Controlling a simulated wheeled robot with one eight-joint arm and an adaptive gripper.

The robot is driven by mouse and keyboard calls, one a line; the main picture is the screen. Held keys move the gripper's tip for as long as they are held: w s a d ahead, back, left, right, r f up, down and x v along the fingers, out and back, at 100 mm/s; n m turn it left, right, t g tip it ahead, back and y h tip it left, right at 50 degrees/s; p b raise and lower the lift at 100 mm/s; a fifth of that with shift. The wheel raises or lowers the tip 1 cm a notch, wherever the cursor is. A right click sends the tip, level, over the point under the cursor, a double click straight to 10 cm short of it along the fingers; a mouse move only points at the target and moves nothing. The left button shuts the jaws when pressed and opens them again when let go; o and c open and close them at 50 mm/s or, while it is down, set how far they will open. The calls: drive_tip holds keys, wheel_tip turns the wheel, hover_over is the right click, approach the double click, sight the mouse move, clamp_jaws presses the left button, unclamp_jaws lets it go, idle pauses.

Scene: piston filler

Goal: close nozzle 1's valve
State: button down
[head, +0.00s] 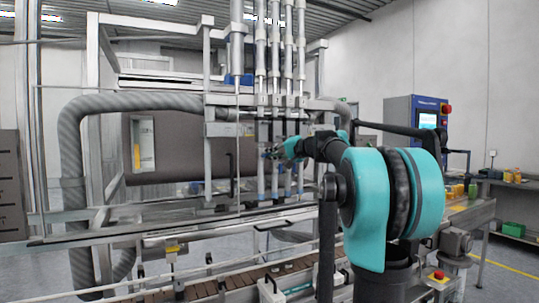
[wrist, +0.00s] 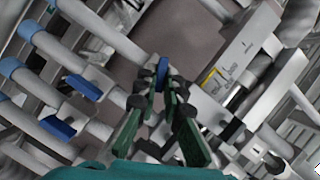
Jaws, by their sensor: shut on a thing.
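My gripper (wrist: 160,92) shows in the wrist view with its green-backed, dark-padded fingers pointing up the picture. A blue valve handle (wrist: 163,72) is between the fingertips, and the fingers are shut on it. Most of the handle and the valve behind it are hidden by the fingers. Other blue handles (wrist: 85,88) sit on the neighbouring pale nozzle pipes to the left.
Vertical filling cylinders (head: 260,50) stand above the nozzles. A conveyor (head: 240,283) runs below them. A grey corrugated hose (head: 140,101) curves at the left. A blue control box (head: 415,112) stands at the right, with bottles on a side table beyond. The nozzle pipes are closely spaced around my gripper.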

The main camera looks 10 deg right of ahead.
drive_tip(key=m, duration=0.2)
drive_tip(key=m+t+y, duration=0.1)
drive_tip(key=m, duration=0.1)
drive_tip(key=shift+d+f+y, duration=0.1)
drive_tip(key=shift+f+y, duration=0.1)
drive_tip(key=shift+y, duration=0.1)
drive_tip(key=shift+m, duration=0.3)
drive_tip(key=c, duration=1.6)
unclamp_jaws()
drive_tip(key=shift+c, duration=0.2)
drive_tip(key=v, duration=1.2)
drive_tip(key=shift+f, duration=0.2)
